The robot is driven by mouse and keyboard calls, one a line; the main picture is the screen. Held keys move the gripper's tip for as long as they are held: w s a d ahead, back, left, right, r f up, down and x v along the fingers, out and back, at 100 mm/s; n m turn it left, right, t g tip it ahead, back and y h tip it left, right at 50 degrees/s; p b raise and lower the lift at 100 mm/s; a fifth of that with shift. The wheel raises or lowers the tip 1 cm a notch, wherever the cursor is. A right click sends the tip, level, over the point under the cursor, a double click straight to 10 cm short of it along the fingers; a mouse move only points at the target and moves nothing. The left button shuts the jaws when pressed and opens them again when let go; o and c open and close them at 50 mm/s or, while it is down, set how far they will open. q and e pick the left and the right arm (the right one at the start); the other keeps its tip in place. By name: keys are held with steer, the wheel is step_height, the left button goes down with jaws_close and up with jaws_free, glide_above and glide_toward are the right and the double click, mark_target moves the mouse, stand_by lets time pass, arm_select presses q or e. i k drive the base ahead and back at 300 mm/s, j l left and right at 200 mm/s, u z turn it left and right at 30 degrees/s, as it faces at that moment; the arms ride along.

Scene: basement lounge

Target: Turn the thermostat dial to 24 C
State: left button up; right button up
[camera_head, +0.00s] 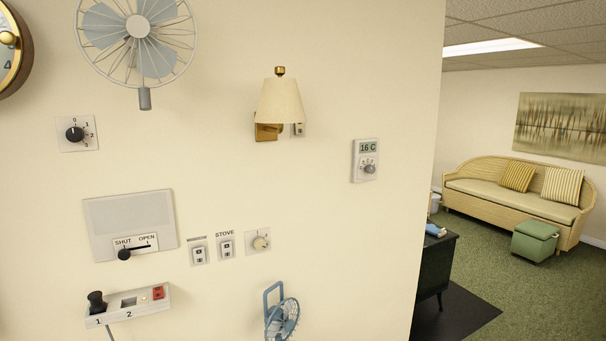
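The thermostat (365,160) is a small pale grey unit on the cream wall, right of the lamp and near the wall's right edge. Its display (368,147) reads 16 C. Its round grey dial (369,168) sits below the display with small marks around it. Neither of my grippers is in view, and nothing touches the dial.
Also on the wall are a fan (139,27), a lamp (279,101), a black knob (75,134), a SHUT/OPEN lever (124,254), STOVE switches (226,245), a cream dial (261,242) and a socket strip (128,304). A dark stove (436,265) stands beyond the wall's edge.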

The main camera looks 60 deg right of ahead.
mark_target(370, 169)
steer(key=z, duration=2.4)
steer(key=i+l, duration=0.3)
steer(key=i, duration=0.25)
steer(key=i+l+u, duration=0.1)
steer(key=i+l, duration=0.2)
steer(key=i, duration=0.25)
